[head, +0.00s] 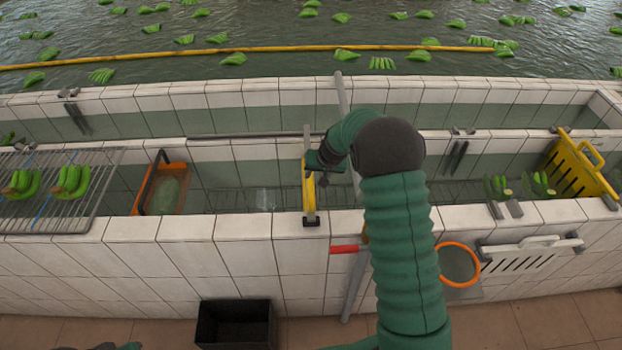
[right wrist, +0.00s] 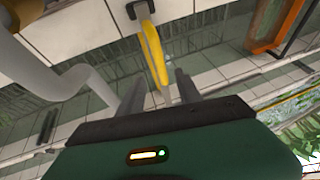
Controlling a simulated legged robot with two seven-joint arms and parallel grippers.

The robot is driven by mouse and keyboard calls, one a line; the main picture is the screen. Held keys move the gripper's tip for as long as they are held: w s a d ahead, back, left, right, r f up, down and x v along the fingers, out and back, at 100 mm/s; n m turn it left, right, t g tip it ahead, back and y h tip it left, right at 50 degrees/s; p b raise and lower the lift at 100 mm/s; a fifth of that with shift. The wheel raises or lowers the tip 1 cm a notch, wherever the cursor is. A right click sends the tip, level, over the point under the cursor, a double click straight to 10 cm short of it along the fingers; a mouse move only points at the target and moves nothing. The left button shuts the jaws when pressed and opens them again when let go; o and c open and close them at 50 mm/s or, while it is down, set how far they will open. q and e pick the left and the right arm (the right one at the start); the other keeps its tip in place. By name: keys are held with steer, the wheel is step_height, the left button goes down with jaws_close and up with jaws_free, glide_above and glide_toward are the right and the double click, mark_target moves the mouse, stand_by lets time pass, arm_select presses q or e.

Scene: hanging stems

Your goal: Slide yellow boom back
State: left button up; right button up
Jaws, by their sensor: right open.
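A short yellow boom (head: 308,187) lies across the tiled trough, between a dark bracket on the front wall and a grey bar. A long yellow boom (head: 250,49) also floats across the water at the back. My right gripper (head: 312,167) is over the trough at the short boom. In the right wrist view, my open right gripper (right wrist: 160,92) has one finger on each side of the short yellow boom (right wrist: 152,52); contact cannot be told. A little dark green at the bottom left edge seems to be my left arm; its gripper is not visible.
Banana bunches (head: 72,182) lie on a wire rack (head: 108,168) at left. An orange-rimmed bin (head: 180,205) and a yellow crate (head: 575,168) sit in the trough. A grey pole (head: 354,285) stands near my right arm. A black box (head: 234,325) is on the floor.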

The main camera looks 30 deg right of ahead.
mark_target(311, 184)
steer(key=p+x, duration=0.2)
steer(key=x, duration=0.7)
steer(key=shift+d, duration=0.15)
steer(key=shift+w+f, duration=0.15)
steer(key=shift+f, duration=0.3)
steer(key=shift+c, duration=1.1)
jaws_close()
